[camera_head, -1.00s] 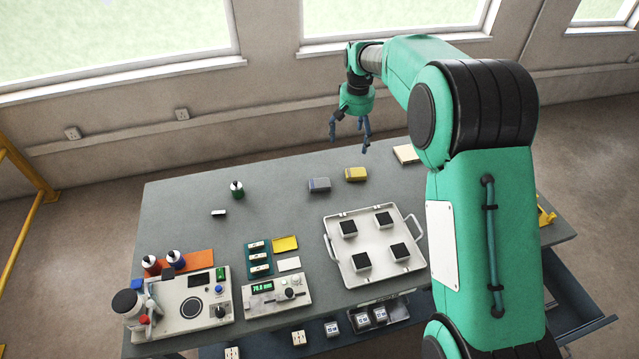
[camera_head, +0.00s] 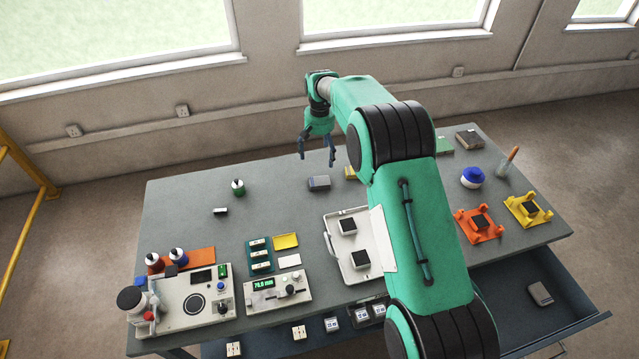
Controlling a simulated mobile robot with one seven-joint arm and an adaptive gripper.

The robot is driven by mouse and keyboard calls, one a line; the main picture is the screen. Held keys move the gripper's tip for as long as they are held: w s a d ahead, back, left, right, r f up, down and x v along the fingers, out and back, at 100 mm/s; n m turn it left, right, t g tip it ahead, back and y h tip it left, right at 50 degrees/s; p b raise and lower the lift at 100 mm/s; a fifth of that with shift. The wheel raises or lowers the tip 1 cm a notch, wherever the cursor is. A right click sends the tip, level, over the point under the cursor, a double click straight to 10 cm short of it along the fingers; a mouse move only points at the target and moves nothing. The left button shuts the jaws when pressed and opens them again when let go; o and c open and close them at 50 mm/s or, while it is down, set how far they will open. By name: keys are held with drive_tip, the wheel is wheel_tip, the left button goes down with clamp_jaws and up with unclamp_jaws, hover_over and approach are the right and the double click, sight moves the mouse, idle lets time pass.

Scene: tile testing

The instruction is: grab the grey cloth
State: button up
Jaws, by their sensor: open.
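A small grey folded block (camera_head: 319,183), which looks like the grey cloth, lies on the table towards the back. A yellow block (camera_head: 350,172) lies just right of it, partly hidden by my arm. My gripper (camera_head: 317,153) is open and empty, with its fingers pointing down. In the picture it is just above the grey block and apart from it; its exact height is hard to tell. Another grey block (camera_head: 540,293) lies in the open drawer at the right.
A white tray (camera_head: 332,222) with dark-topped blocks is partly behind my arm. A green bottle (camera_head: 238,187) stands to the left. Test devices (camera_head: 277,292) line the front. Orange (camera_head: 478,226) and yellow (camera_head: 528,210) fixtures stand at the right. The table's back left is mostly clear.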

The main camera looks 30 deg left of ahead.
drive_tip(key=shift+f, duration=0.15)
hover_over(319, 180)
drive_tip(key=shift+d+f, duration=0.15)
drive_tip(key=shift+f, duration=4)
drive_tip(key=shift+w+f, duration=0.1)
drive_tip(key=shift+f, duration=2.5)
drive_tip(key=shift+c, duration=0.3)
drive_tip(key=c, duration=1.3)
